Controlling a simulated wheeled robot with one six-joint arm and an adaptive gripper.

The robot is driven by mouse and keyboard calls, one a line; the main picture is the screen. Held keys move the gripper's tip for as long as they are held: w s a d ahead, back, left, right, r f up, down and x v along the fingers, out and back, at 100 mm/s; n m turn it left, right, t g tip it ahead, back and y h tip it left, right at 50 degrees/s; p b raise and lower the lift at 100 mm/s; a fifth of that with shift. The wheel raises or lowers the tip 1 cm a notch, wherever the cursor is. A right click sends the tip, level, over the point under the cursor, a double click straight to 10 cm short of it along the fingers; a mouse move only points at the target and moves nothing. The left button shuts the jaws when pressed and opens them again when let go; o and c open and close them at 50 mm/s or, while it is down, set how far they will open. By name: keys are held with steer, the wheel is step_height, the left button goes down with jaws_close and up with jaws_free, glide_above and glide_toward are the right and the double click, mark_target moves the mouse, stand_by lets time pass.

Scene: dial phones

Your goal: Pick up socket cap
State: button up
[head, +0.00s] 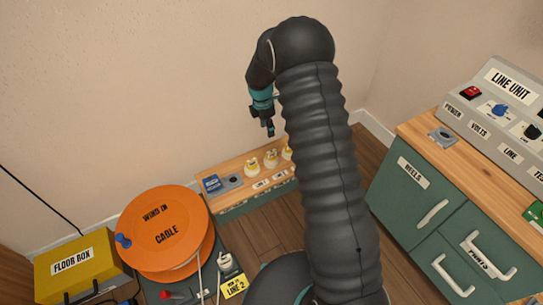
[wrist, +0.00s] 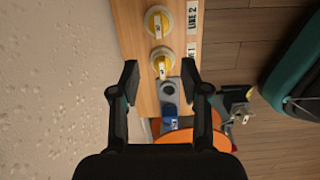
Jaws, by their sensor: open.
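Round white-and-yellow socket caps with small labels sit in a row on a low wooden bench top. In the head view they are the left cap (head: 252,165), the middle cap (head: 270,157) and a third (head: 287,154) partly hidden by my arm. The wrist view shows two, one (wrist: 158,22) at the top and one (wrist: 162,64) lower down, between my fingertips in the picture. My gripper (head: 269,129) hangs above the bench, pointing down. In the wrist view its two fingers (wrist: 160,76) are apart with nothing held; the caps lie beyond them.
An orange cable reel (head: 165,230) and yellow floor box (head: 75,262) stand at left. A green cabinet (head: 410,195) with a line unit (head: 510,105) stands at right. The wall is close behind.

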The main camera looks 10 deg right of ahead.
glide_above(271, 151)
steer(key=shift+n, duration=0.3)
steer(key=f, duration=1)
steer(key=shift+s+a, duration=0.3)
steer(key=shift+a, duration=0.05)
steer(key=shift+w+d+f, duration=0.1)
steer(key=shift+d+f, duration=0.1)
steer(key=shift+f, duration=1.2)
steer(key=shift+w+d+f, duration=0.1)
steer(key=shift+d+f, duration=0.1)
steer(key=shift+f, duration=1.2)
jaws_close()
